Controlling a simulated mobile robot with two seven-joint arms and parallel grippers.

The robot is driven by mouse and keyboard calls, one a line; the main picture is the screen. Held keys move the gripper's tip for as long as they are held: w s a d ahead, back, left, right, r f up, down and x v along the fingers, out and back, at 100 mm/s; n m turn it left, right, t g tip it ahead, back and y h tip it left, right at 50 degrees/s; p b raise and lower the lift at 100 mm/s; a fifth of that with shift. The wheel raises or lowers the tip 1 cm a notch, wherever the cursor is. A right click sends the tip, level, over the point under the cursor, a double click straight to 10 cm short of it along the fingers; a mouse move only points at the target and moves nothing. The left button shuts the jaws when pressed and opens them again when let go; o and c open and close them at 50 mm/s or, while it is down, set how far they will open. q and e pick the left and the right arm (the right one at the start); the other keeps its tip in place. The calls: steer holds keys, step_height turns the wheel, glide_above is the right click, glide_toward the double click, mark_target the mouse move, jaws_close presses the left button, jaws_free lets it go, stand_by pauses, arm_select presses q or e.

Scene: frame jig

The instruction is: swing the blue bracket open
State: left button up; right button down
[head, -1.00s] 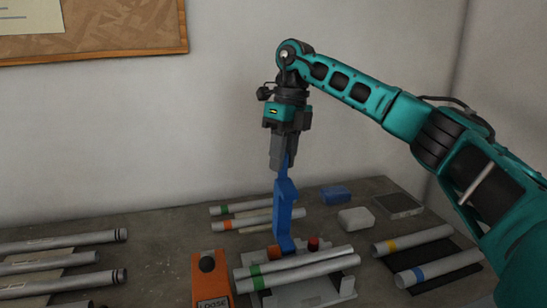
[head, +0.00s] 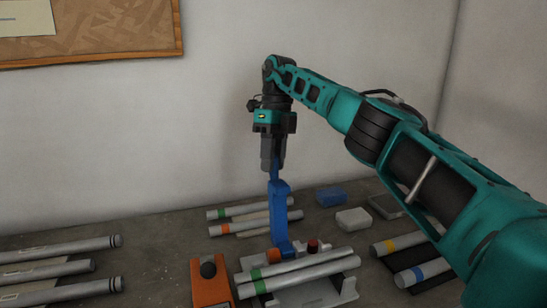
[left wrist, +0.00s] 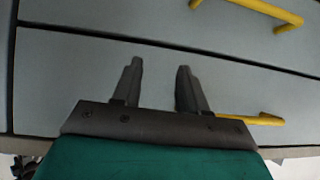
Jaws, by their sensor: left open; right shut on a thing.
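The blue bracket (head: 279,212) stands nearly upright at the back of the grey jig (head: 318,295) on the bench. Its foot is by an orange-red part at the jig's rear edge. My right gripper (head: 273,166) points down from above and is shut on the bracket's upper end. My left gripper (left wrist: 158,85) shows only in the left wrist view. It is open and empty in front of grey drawer fronts with yellow handles, away from the bracket.
Two tubes, one with a green band (head: 300,277), lie across the jig. An orange box with a black knob (head: 209,281) stands left of it. More tubes (head: 60,268) lie at the left. A blue block (head: 331,196) and a white block (head: 353,218) lie behind at the right.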

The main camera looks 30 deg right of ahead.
steer(key=shift+w+d, duration=0.2)
steer(key=shift+w, duration=0.1)
steer(key=shift+d, duration=0.1)
stand_by(0.5)
steer(key=c, duration=1.3)
jaws_free()
steer(key=shift+w, duration=0.1)
steer(key=shift+o, duration=1.4)
steer(key=shift+w+d+f, duration=0.1)
steer(key=shift+w+f, duration=0.15)
steer(key=shift+o, duration=0.9)
steer(key=shift+f, duration=0.1)
steer(key=shift+s, duration=0.2)
